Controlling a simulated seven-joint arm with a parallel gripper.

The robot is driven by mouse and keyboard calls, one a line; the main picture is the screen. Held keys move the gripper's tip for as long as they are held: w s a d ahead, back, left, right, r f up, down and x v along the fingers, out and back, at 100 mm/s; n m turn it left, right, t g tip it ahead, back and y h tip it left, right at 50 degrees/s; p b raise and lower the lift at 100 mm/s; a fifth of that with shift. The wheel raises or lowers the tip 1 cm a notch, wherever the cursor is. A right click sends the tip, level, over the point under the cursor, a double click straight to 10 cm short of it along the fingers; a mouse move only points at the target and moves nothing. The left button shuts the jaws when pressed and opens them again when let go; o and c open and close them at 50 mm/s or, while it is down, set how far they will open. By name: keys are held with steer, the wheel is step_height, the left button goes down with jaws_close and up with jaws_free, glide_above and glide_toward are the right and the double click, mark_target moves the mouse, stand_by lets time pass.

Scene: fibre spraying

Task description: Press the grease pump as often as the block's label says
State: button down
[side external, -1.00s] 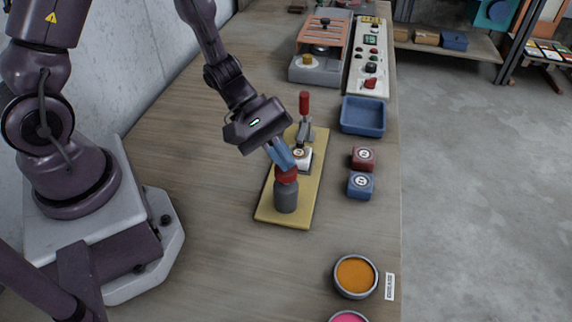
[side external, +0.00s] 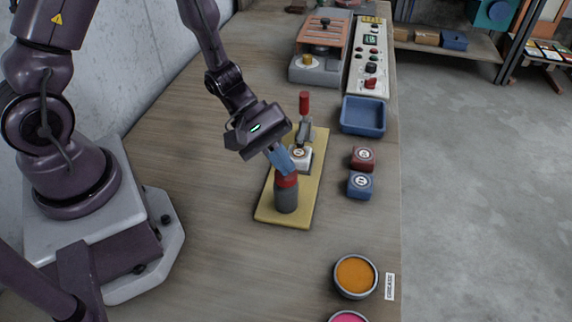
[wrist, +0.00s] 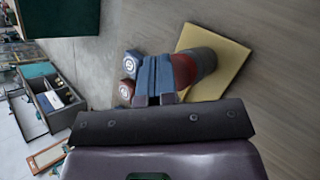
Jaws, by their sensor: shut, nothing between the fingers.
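The grease pump, a grey cylinder (side external: 286,198) with a red cap (side external: 287,181), stands upright on a yellow board (side external: 270,212). My gripper (side external: 284,167) is shut and empty, its blue fingertips against the top of the red cap. The wrist view also shows the fingers beside the red cap (wrist: 183,70). A pale block (side external: 300,154) with a round label sits behind the pump on the board, by a clamp with a red handle (side external: 304,103). Its label is too small to read and partly hidden by my fingers.
A red block (side external: 363,158) and a blue block (side external: 360,185), each with a round label, sit right of the board. A blue tray (side external: 363,116) lies behind them. An orange-filled bowl (side external: 355,275) stands in front. A control panel (side external: 369,60) is at the back. The table left of the board is clear.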

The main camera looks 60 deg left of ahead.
steer(key=shift+f, duration=0.3)
stand_by(0.5)
steer(key=shift+r, duration=1.6)
steer(key=shift+r, duration=2.5)
steer(key=shift+r, duration=0.1)
step_height(320, 180, up, 4)
steer(key=shift+f, duration=0.2)
steer(key=shift+f, duration=0.1)
